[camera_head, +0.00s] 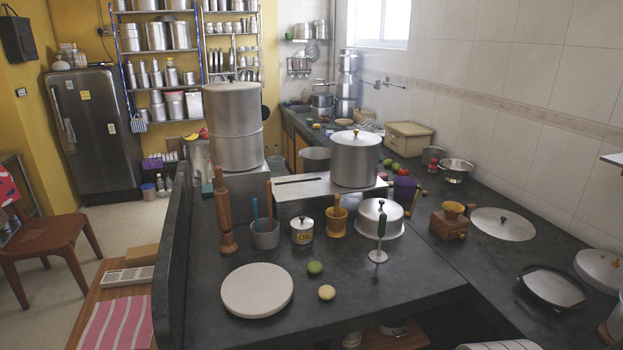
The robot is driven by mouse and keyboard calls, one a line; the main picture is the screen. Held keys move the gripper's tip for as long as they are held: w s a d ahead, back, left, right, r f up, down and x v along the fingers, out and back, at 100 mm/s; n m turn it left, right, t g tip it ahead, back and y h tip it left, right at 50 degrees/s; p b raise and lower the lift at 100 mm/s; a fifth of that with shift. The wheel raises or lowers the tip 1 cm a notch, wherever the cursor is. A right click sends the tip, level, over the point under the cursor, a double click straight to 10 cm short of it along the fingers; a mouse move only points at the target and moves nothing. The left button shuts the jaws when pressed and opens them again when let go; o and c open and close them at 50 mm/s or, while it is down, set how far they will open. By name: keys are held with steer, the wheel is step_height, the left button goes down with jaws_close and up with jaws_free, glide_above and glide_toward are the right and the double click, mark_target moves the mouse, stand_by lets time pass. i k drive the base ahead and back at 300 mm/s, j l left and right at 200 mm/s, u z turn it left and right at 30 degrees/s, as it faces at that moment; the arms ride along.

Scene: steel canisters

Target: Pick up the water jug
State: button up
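No thing in view is plainly a water jug. The tallest vessel on the near dark counter (205,308) is a big two-part steel canister (235,127) at the centre left, upright. A steel pot (356,162) with a gold-knobbed lid stands on a small raised steel stand (318,188) to its right. My gripper is not in the picture.
A round white board (257,290), a green fruit (315,267) and a pale round item (327,292) lie at the counter's front. A wooden pestle (224,215) stands near the left partition (172,250).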

mark_target(275, 164)
steer(key=i+l+u, duration=0.3)
steer(key=i, duration=0.15)
steer(key=i+l+u, duration=0.25)
steer(key=i, duration=0.15)
steer(key=j, duration=0.1)
